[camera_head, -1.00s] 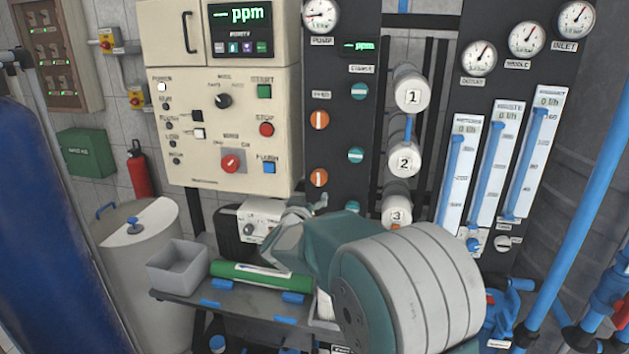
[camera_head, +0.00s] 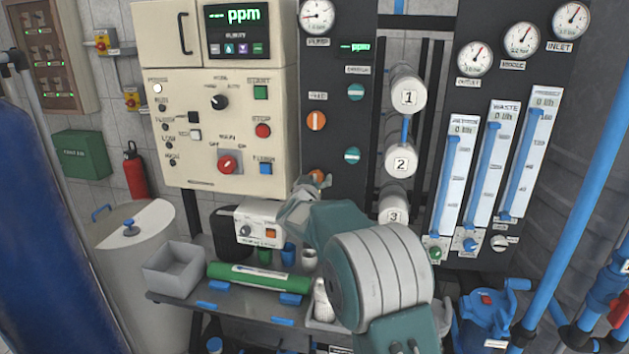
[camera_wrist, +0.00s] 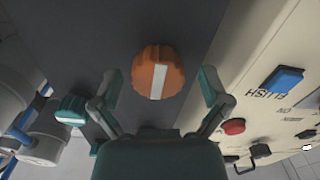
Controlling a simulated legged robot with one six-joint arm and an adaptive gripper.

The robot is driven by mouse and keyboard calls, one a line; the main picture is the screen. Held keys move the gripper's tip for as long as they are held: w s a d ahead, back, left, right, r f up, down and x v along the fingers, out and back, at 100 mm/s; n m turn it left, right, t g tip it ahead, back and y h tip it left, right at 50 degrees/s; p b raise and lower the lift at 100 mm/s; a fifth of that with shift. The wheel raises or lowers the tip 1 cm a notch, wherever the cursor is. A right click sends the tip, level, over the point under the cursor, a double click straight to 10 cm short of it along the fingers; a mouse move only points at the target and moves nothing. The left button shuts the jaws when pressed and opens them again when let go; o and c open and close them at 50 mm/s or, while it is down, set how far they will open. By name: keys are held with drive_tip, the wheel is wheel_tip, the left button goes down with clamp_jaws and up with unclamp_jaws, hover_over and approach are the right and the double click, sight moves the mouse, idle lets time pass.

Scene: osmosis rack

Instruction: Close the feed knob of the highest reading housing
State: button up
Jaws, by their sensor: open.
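In the head view, an orange feed knob (camera_head: 317,121) with a vertical white bar sits on the dark panel. A second orange knob (camera_head: 316,176) is below it, partly covered by my gripper (camera_head: 304,192). In the wrist view, an orange knob (camera_wrist: 157,73) lies between the spread fingers of my gripper (camera_wrist: 157,86), its white bar running up and down the picture. I see no clear finger contact. Housings 1 (camera_head: 407,90), 2 (camera_head: 400,160) and 3 (camera_head: 394,207) are stacked at right. The small ppm display (camera_head: 355,47) has no legible number. Any third feed knob is hidden.
Teal knobs (camera_head: 355,91) stand right of the orange ones; one also shows in the wrist view (camera_wrist: 70,110). The beige control cabinet (camera_head: 200,120) projects at left, with a blue flush button (camera_head: 265,168). A cluttered shelf (camera_head: 190,297) is below.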

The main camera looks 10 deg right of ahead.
drive_tip(key=shift+c, duration=0.3)
drive_tip(key=c, duration=1.1)
drive_tip(key=shift+m, duration=0.3)
drive_tip(key=m, duration=0.3)
drive_tip(key=shift+m, duration=0.4)
drive_tip(key=m, duration=0.4)
drive_tip(key=shift+m, duration=0.3)
drive_tip(key=m, duration=0.4)
drive_tip(key=shift+f+m, duration=0.15)
drive_tip(key=shift+m, duration=2.25)
